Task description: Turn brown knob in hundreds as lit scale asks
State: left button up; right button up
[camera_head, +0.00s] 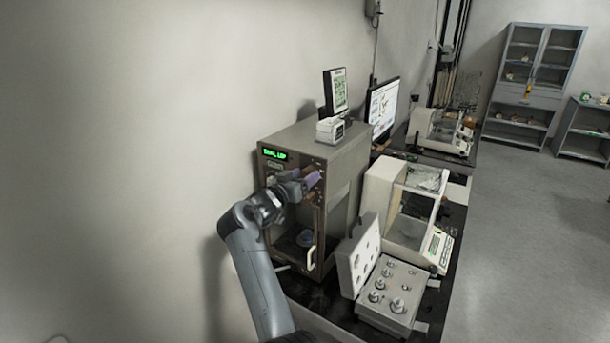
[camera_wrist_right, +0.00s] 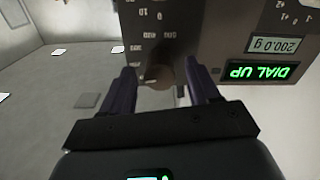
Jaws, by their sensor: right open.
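The brown scale cabinet (camera_head: 326,148) stands against the wall, its green lit display (camera_head: 275,154) on the upper front. In the right wrist view, upside down, the lit display (camera_wrist_right: 260,71) reads "DIAL UP" and a grey readout (camera_wrist_right: 275,45) shows 200.0 g. The brown knob (camera_wrist_right: 158,76) sits on the panel with dial numbers around it. My right gripper (camera_wrist_right: 163,88) is open, its purple fingers on either side of the knob; I cannot tell whether they touch it. In the head view my right gripper (camera_head: 312,180) is at the cabinet's upper front and hides the knob. My left gripper is not in view.
Below the gripper is the cabinet's glass door with a pale handle (camera_head: 311,258). An open weight box (camera_head: 393,297) and a white balance (camera_head: 404,208) stand to the right on the dark table. A small screen (camera_head: 336,91) stands on top of the cabinet.

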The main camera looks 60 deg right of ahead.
jog(key=shift+d, duration=0.55)
jog(key=c, duration=1)
jog(key=shift+c, duration=0.2)
